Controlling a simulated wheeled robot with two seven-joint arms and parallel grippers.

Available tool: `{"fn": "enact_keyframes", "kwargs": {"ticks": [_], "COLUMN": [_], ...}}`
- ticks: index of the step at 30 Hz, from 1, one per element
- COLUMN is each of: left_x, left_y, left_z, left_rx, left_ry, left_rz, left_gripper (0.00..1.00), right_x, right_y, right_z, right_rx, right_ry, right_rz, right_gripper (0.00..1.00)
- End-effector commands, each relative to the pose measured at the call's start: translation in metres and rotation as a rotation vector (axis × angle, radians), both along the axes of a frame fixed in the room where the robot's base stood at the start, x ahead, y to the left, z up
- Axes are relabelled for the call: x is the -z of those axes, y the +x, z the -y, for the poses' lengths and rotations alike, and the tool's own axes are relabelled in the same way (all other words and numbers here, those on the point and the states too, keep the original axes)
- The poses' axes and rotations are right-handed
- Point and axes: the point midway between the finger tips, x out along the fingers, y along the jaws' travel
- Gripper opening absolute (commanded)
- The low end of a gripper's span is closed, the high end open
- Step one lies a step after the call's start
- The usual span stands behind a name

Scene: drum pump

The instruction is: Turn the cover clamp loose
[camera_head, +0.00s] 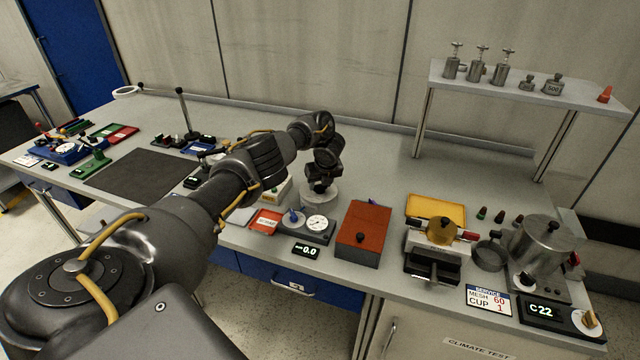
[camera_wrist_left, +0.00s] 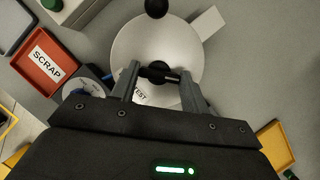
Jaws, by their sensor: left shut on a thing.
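A round pale grey housing (camera_head: 319,197) with a light cover stands on the bench near the middle. It shows from above in the wrist view (camera_wrist_left: 130,50). The cover clamp (camera_wrist_left: 160,75) is a short black bar across the middle of the cover. My left gripper (camera_head: 319,184) points down over the housing. In the wrist view its two fingers (camera_wrist_left: 159,72) are shut on the clamp bar, one at each end. The gripper hides much of the clamp in the head view. My right gripper is not in view.
A red SCRAP tray (camera_head: 265,221) and a dial unit (camera_head: 306,225) lie close in front of the housing. A red-brown box (camera_head: 363,233) stands to its right. A shelf with weights (camera_head: 520,84) is at the back right. The bench behind the housing is clear.

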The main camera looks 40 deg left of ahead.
Motion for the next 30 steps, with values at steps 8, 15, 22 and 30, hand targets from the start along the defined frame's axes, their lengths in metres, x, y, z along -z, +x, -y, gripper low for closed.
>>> {"fn": "enact_keyframes", "kwargs": {"ticks": [8, 15, 22, 30], "left_x": [0.008, 0.007, 0.005, 0.003], "left_y": [0.002, 0.003, 0.004, 0.005], "left_z": [0.002, 0.003, 0.002, 0.001], "left_rx": [-0.267, -0.493, -0.678, -0.829], "left_ry": [-0.003, -0.006, -0.004, -0.002], "left_rz": [0.001, -0.002, -0.002, -0.002], "left_gripper": [0.23, 0.23, 0.23, 0.23], "right_x": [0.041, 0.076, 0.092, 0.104], "right_y": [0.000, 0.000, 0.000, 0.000], "right_z": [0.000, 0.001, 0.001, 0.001], "right_rx": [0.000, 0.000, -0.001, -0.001], "right_ry": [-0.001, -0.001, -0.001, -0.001], "right_rz": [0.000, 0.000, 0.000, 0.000], "right_gripper": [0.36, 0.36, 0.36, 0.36]}}
